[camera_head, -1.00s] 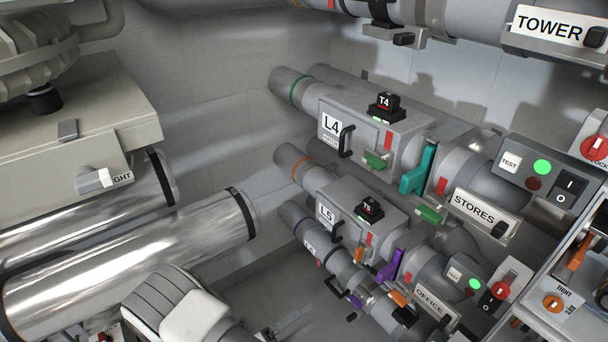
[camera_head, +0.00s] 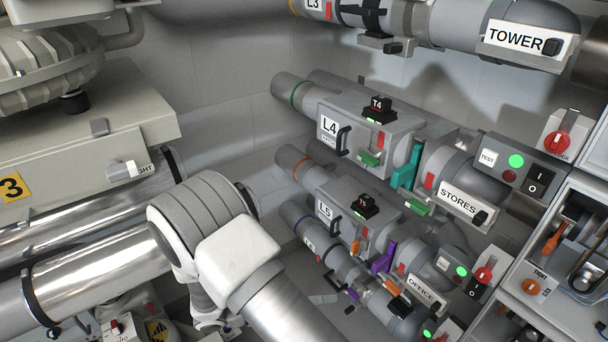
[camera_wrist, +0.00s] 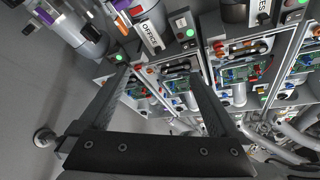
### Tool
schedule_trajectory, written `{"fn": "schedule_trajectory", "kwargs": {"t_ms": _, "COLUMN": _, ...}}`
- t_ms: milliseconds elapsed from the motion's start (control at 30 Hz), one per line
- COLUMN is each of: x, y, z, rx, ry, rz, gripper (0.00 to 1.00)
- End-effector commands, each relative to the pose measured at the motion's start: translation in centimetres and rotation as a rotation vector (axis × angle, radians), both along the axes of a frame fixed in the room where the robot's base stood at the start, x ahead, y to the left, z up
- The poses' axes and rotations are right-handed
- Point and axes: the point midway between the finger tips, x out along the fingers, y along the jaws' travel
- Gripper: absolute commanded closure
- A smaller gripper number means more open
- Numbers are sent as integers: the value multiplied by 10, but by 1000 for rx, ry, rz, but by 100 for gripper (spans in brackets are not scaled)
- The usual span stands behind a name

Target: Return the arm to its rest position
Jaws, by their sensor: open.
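My gripper (camera_wrist: 158,80) shows in the wrist view with its two dark fingers spread apart and nothing between them. Beyond the fingers are open panels with green circuit boards (camera_wrist: 178,84). The OFFICE unit (camera_wrist: 148,30) is above the fingers in that view. In the head view my white and grey arm rises from the lower middle, in front of the shiny pipes. The gripper itself does not show in the head view.
The L4 STORES blower (camera_head: 362,140) and the L5 OFFICE blower (camera_head: 350,212) lie right of my arm. The TOWER tube (camera_head: 470,25) runs along the top. A beige cabinet (camera_head: 70,150) and shiny pipes (camera_head: 85,275) are at left. An open-fronted cabinet (camera_head: 545,285) stands at right.

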Motion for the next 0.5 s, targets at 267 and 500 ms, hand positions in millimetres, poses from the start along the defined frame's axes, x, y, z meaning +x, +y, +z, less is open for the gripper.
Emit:
{"fn": "schedule_trajectory", "kwargs": {"t_ms": 267, "x": -4, "y": -31, "z": 86, "rx": 298, "ry": -297, "rz": -353, "gripper": 3}}
{"fn": "schedule_trajectory", "kwargs": {"t_ms": 500, "x": -17, "y": -55, "z": 149, "rx": 519, "ry": -566, "rz": -669, "gripper": 3}}
